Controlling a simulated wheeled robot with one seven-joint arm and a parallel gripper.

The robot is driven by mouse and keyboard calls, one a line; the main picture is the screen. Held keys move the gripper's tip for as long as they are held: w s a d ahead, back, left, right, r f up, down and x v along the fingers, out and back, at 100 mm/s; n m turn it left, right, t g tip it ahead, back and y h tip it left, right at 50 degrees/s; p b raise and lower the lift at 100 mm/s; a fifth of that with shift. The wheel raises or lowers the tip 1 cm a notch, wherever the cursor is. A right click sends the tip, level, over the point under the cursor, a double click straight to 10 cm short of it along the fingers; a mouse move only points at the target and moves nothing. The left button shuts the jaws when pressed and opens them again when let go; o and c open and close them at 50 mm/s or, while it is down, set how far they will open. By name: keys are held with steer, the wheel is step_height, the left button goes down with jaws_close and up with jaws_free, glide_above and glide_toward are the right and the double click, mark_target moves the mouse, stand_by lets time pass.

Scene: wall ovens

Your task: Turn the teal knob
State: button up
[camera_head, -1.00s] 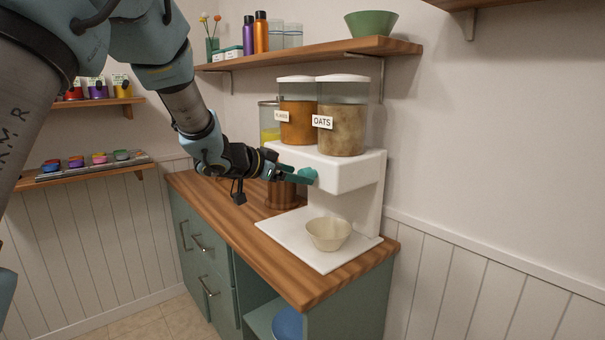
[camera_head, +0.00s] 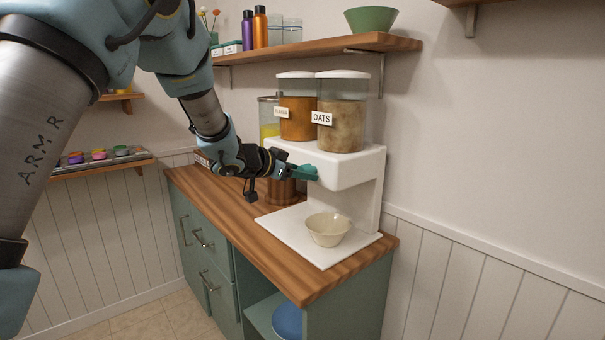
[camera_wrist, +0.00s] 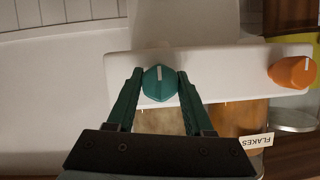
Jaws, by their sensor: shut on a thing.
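The teal knob (camera_wrist: 159,84) sits on the front of a white cereal dispenser (camera_head: 343,167), under the container labelled OATS. In the wrist view its white mark points roughly toward the top of the picture. My gripper (camera_wrist: 158,88) is shut on the teal knob, one finger on each side. In the head view my gripper (camera_head: 305,173) reaches in from the left and hides most of the knob. An orange knob (camera_wrist: 292,72) is to the right in the wrist view, clear of my fingers.
A cream bowl (camera_head: 328,229) stands on the dispenser's white base, below the knob. The wooden counter (camera_head: 225,204) is mostly clear. A shelf (camera_head: 330,47) with bottles and a green bowl (camera_head: 371,20) hangs above. A glass jar with yellow contents (camera_head: 268,119) stands behind the dispenser.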

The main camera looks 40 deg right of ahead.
jaws_close()
steer(key=shift+f+b, duration=0.15)
steer(key=shift+b, duration=0.4)
steer(key=m+b, duration=0.1)
steer(key=b, duration=0.1)
steer(key=m+t+b, duration=0.1)
steer(key=b, duration=0.2)
steer(key=shift+s+f, duration=0.1)
steer(key=shift+f, duration=0.25)
steer(key=m+t+b, duration=0.2)
steer(key=m+b, duration=0.1)
steer(key=b, duration=0.6)
steer(key=shift+f+h+b, duration=0.1)
steer(key=shift+h+b, duration=0.2)
steer(key=shift+h, duration=0.1)
steer(key=m+t+b, duration=0.1)
steer(key=m+b, duration=0.1)
steer(key=b, duration=0.4)
steer(key=shift+h+b, duration=0.3)
steer(key=shift+b, duration=0.1)
steer(key=m+b, duration=0.1)
steer(key=b, duration=0.2)
steer(key=shift+r+t, duration=0.2)
steer(key=shift+t, duration=0.2)
steer(key=shift+r+h+b, duration=0.15)
steer(key=shift+h+b, duration=0.15)
steer(key=shift+b, duration=0.25)
steer(key=shift+r+m, duration=0.1)
steer(key=shift+m, duration=0.3)
